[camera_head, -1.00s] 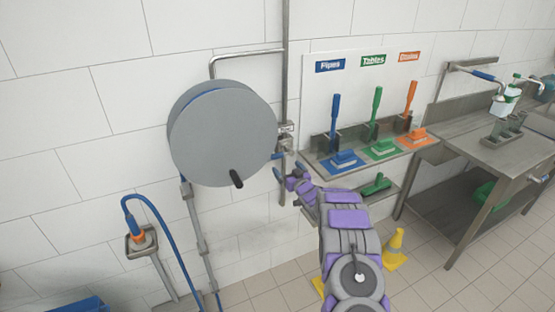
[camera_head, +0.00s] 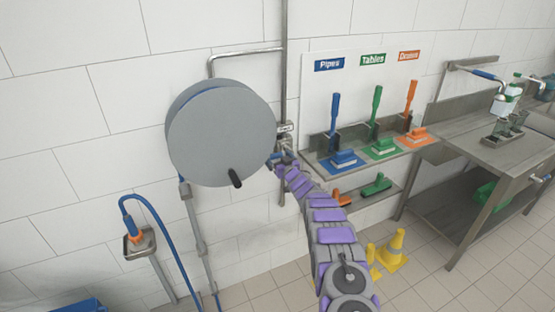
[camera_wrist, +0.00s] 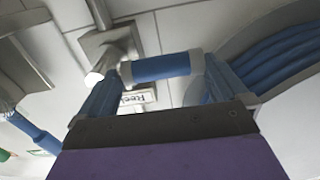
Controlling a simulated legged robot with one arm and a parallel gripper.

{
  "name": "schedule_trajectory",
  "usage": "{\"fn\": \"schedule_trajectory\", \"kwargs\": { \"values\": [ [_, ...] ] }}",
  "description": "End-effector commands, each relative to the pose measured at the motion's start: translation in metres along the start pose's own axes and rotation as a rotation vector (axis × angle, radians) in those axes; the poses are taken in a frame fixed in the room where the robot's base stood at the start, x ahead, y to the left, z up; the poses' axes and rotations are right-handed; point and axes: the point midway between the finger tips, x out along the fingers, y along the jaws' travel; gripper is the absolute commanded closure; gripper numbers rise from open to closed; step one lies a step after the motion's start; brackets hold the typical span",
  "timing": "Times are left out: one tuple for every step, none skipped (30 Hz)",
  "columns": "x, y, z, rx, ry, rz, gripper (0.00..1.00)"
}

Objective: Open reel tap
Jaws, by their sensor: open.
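The reel tap has a blue bar handle (camera_wrist: 160,66) and a metal body (camera_wrist: 108,52), close up in the wrist view. My gripper (camera_wrist: 162,78) is open, with one blue finger on each side of the handle. The handle lies across the gap near the fingertips. I cannot tell whether either finger touches it. In the head view my gripper (camera_head: 280,158) is at the tap on the wall pipe, just right of the grey hose reel (camera_head: 220,135). There it hides most of the handle.
A "Reel" label (camera_wrist: 140,97) sits behind the handle. Blue hose (camera_wrist: 290,60) on the reel curves close on the right in the wrist view. A brush shelf (camera_head: 335,165) and a steel table (camera_head: 500,150) stand to the right. Yellow cones (camera_head: 393,250) are on the floor.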

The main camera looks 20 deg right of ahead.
Motion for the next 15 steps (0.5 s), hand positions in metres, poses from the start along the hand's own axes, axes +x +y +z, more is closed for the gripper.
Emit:
{"fn": "schedule_trajectory", "kwargs": {
  "values": [
    [0.0027,-0.0013,0.0010,-0.001,0.000,0.000,0.00],
    [0.0038,-0.0015,0.0017,-0.001,-0.002,0.001,0.00],
    [0.0051,-0.0014,0.0022,-0.001,-0.003,0.002,0.00],
    [0.0059,-0.0013,0.0025,-0.001,-0.004,0.003,0.00],
    [0.0067,-0.0010,0.0024,-0.001,-0.004,0.004,0.00],
    [0.0075,-0.0006,0.0018,0.000,-0.003,0.005,0.00],
    [0.0081,-0.0002,0.0013,0.000,-0.002,0.005,0.00],
    [0.0085,0.0002,0.0008,-0.001,-0.001,0.006,0.00],
    [0.0089,0.0008,0.0004,-0.001,0.000,0.006,0.00],
    [0.0090,0.0012,0.0000,-0.002,0.000,0.006,0.00],
    [0.0091,0.0016,-0.0001,-0.001,0.000,0.006,0.00],
    [0.0091,0.0022,-0.0002,0.000,0.000,0.006,0.00],
    [0.0092,0.0023,-0.0002,0.000,0.001,0.006,0.00],
    [0.0092,0.0023,-0.0002,0.000,0.000,0.006,0.00],
    [0.0091,0.0023,-0.0001,0.000,0.000,0.006,0.00]
  ]
}}
